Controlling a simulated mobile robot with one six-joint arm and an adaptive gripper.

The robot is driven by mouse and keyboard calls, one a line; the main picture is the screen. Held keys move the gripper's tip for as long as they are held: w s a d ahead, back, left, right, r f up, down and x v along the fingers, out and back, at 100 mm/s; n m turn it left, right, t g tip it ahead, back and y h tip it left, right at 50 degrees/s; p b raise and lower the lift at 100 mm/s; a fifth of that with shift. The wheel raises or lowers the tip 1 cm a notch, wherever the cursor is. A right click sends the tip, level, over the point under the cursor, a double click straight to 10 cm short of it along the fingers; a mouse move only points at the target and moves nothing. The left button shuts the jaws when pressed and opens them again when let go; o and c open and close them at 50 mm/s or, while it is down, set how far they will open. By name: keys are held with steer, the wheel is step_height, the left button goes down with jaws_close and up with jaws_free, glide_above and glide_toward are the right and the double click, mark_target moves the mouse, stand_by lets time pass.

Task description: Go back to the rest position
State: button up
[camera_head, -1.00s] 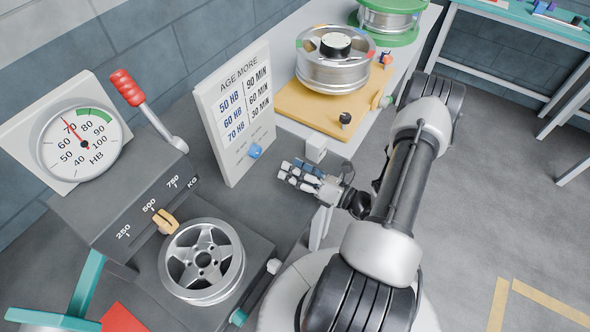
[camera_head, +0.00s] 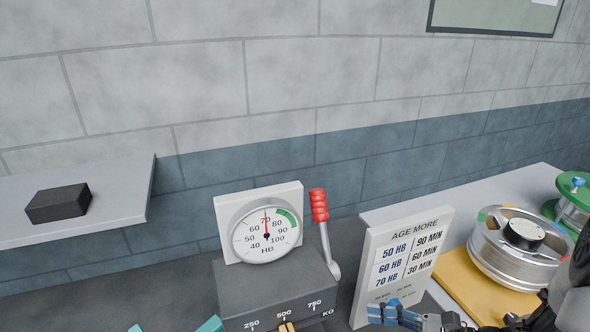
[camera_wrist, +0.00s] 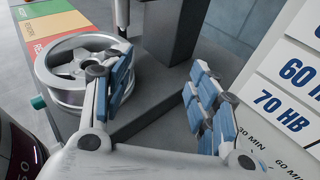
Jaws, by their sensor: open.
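My gripper (camera_head: 388,314) shows at the bottom edge of the head view, in front of the foot of the "AGE MORE" board (camera_head: 412,252). In the wrist view, its blue-padded fingers (camera_wrist: 160,88) are spread apart with nothing between them. A silver spoked wheel (camera_wrist: 62,92) lies beyond the left finger, which partly covers it in that view. The board also shows at the right of the wrist view (camera_wrist: 291,79). Part of my arm fills the lower right corner of the head view.
The hardness tester (camera_head: 270,290) has a dial (camera_head: 266,233) with its needle near 70 and a red-handled lever (camera_head: 319,205). A shelf (camera_head: 115,190) with a black block (camera_head: 58,203) is at left. Another wheel (camera_head: 505,255) sits on a yellow base (camera_head: 455,285) at right.

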steer(key=s+a+r+n+g+h, duration=0.65)
steer(key=s+n, duration=0.35)
steer(key=n, duration=0.3)
steer(key=s+d+r+n+t+h, duration=0.3)
steer(key=r+n+t+h, duration=0.2)
steer(key=n, duration=0.5)
step_height(320, 180, up, 2)
steer(key=shift+s+d+r+n+h, duration=0.1)
steer(key=shift+s+d+n+h, duration=0.3)
steer(key=shift+h, duration=0.75)
